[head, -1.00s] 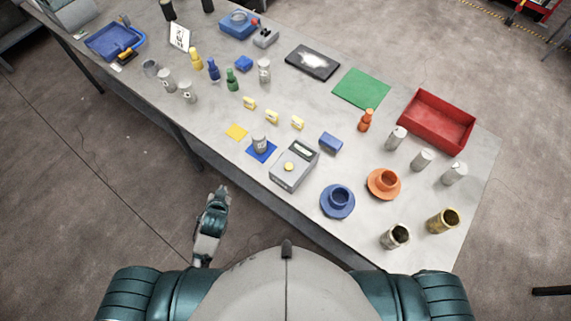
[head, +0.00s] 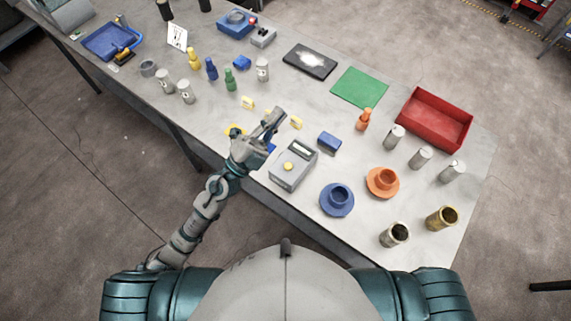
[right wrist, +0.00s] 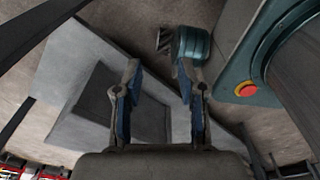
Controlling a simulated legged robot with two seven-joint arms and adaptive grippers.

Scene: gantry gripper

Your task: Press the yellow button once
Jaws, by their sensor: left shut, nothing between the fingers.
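The yellow button (head: 288,166) is a small round cap on top of a grey box (head: 303,172) with a display slot, near the table's front edge. My left gripper (head: 277,116) is shut and empty. In the head view it appears over the table, up and left of the grey box, apart from the button. It hides much of the blue square and the can seen there before. My right gripper (right wrist: 157,72) shows only in the right wrist view, its fingers apart with nothing visible between them.
A blue block (head: 329,141), a blue cup on a saucer (head: 337,211) and an orange cup on a saucer (head: 369,190) stand right of the box. Small yellow pieces (head: 297,123) lie behind it. A red tray (head: 468,130) stands farther right.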

